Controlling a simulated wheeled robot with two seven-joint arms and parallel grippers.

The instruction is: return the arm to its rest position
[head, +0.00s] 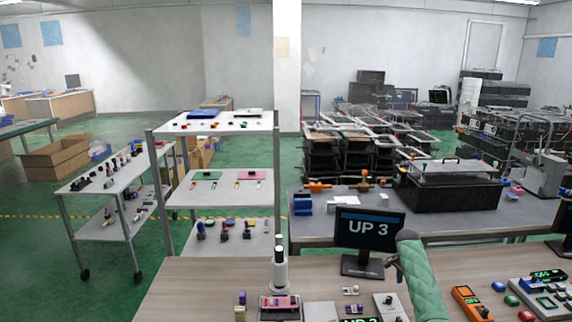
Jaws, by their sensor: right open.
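My right arm, in a green quilted sleeve, rises from the bottom edge right of centre in the head view. My right gripper (393,267) shows as a small dark shape at the left side of the sleeve's upper end, beside the black monitor (369,229) that reads "UP 3". It is open, and I see nothing held in it. The sleeve hides part of the desk behind it. A fixture with a white upright post (280,272) stands on the wooden desk (190,290), left of the gripper and apart from it. My left gripper is not in view.
Small switch fixtures (390,304) lie below the gripper. An orange handheld device (470,301) and a button panel (545,299) are to its right. A grey bench (330,228) with a black case (450,190) stands behind. The desk's left part is bare.

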